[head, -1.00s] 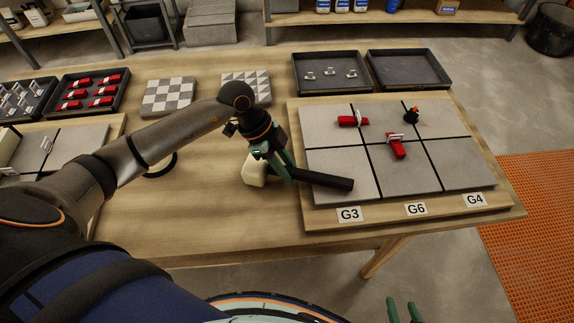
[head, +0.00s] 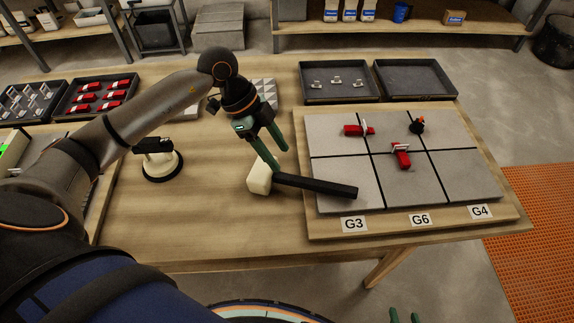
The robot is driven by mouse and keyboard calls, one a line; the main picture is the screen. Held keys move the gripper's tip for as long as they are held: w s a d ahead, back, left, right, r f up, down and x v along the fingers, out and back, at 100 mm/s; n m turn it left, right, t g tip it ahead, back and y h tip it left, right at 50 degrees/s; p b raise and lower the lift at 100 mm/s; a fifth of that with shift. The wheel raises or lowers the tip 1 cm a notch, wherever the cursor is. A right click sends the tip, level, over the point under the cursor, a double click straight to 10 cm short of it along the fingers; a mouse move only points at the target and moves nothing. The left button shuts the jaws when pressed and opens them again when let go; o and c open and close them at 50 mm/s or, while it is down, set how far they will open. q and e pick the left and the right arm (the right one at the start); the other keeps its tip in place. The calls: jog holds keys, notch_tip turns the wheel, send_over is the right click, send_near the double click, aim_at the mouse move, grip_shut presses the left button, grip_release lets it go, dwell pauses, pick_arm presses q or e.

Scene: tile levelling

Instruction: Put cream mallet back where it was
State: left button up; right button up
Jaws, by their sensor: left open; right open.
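The cream mallet lies on its side, its cream head (head: 259,177) on the bare table and its black handle (head: 318,186) reaching right over the near left tile of the right board. My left gripper (head: 278,162) is open, just above and behind the mallet near where head meets handle. Its green fingers point down, and one finger overlaps the mallet in the view, so I cannot tell if they touch. My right gripper (head: 403,316) shows only as green fingertips at the bottom edge, away from the mallet.
A black suction cup (head: 160,163) stands on the table to the left. Trays (head: 340,92) line the back. The table's front middle is clear.

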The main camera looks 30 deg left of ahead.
pick_arm(q)
jog(key=v, duration=0.4)
jog(key=shift+f, duration=0.1)
dwell(0.4)
